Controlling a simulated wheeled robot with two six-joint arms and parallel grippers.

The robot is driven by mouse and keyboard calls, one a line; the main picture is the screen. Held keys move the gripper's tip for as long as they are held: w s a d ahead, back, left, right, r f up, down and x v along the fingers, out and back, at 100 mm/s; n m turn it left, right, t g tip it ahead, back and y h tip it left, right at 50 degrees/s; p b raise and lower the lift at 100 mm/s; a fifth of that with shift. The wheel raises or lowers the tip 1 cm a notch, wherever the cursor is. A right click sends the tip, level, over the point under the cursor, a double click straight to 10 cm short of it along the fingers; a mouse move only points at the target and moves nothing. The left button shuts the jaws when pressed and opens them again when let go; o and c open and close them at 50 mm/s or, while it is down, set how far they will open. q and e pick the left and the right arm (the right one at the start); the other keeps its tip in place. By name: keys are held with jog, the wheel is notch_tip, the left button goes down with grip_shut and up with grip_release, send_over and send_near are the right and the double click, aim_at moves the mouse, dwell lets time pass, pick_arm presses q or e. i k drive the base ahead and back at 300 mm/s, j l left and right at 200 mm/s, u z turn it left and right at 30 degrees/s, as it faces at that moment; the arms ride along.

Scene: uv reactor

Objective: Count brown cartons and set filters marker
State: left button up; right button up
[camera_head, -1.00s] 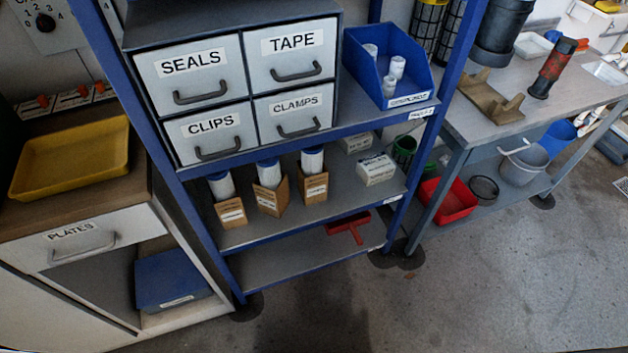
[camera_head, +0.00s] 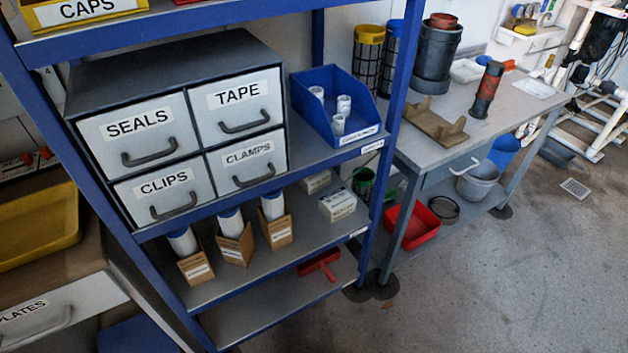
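Three brown cartons stand in a row on the shelf below the drawer cabinet: a left one (camera_head: 196,268), a middle one (camera_head: 235,250) and a right one (camera_head: 278,231). Each is open-topped with a white, blue-capped cylinder standing in it. Their small labels are too small to read. A whitish carton (camera_head: 337,204) lies to their right, with another (camera_head: 316,181) partly hidden behind it. I cannot make out a filters marker; only a sliver of a numbered panel shows behind the rack at the left. Neither gripper is in view.
A drawer cabinet (camera_head: 190,128) reads SEALS, TAPE, CLIPS and CLAMPS. A blue bin (camera_head: 352,128) holds white cylinders. A workbench (camera_head: 440,150) stands right, with a red tub (camera_head: 412,226) below. A yellow tray (camera_head: 35,225) is at left. Floor (camera_head: 500,290) at lower right is clear.

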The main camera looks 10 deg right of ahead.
aim_at(44, 152)
jog(key=u, duration=1.45)
